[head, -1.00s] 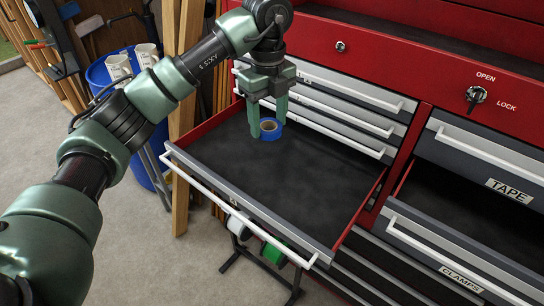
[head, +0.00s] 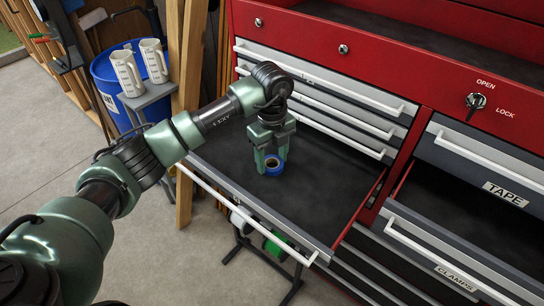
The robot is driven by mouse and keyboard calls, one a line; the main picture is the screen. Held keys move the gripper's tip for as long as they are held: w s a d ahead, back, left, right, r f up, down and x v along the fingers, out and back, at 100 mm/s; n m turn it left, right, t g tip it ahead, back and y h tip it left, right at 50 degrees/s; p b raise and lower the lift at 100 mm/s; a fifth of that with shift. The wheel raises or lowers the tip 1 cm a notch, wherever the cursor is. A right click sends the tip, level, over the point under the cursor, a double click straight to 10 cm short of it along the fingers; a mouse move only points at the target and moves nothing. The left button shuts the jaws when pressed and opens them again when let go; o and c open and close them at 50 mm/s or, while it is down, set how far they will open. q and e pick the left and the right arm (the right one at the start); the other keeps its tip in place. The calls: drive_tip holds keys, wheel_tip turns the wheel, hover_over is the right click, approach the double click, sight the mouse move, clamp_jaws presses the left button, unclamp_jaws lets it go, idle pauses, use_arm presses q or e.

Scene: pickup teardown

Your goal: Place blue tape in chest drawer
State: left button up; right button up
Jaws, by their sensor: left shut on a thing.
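The blue tape (head: 273,166) is a small blue roll with a pale core, inside the open chest drawer (head: 310,200) on the left of the red tool chest. My left gripper (head: 270,160) points down over the drawer and is shut on the tape. The fingers hide part of the roll. I cannot tell whether the tape touches the drawer's dark floor. To the right, another drawer labelled TAPE (head: 507,194) has a white handle, with an open dark space below it. My right gripper is not in view.
A drawer labelled CLAMPS (head: 456,275) is at the lower right. Wooden planks (head: 188,120), a blue bin (head: 105,72) and measuring jugs (head: 127,72) stand left of the chest. The right part of the open drawer is bare.

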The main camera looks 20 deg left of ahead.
use_arm(q)
drive_tip(key=shift+f, duration=0.15)
drive_tip(key=o, duration=1.3)
drive_tip(key=shift+r, duration=0.35)
wheel_tip(320, 180, up, 12)
drive_tip(key=b, duration=0.3)
drive_tip(key=shift+b, duration=0.3)
